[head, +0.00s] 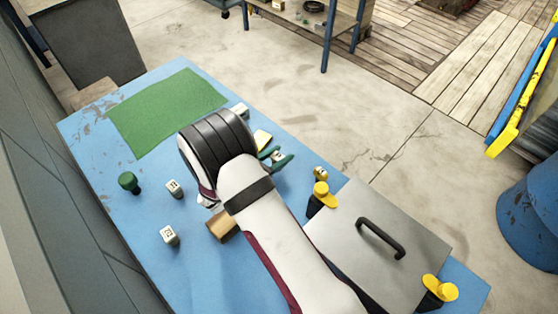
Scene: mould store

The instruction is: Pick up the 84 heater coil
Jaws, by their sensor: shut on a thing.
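My wrist hides the rest of the gripper. Two similar pale blocks with dark numbers stand on the blue table (205,285) at the left: an upper one (174,189) and a lower one (170,236).
A green mat (165,112) lies at the far end. A dark green knob (129,182) stands at the left. A brown block (222,226) is beside my arm. A grey plate with a black handle (380,238) and yellow clamps (321,192) fills the right.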

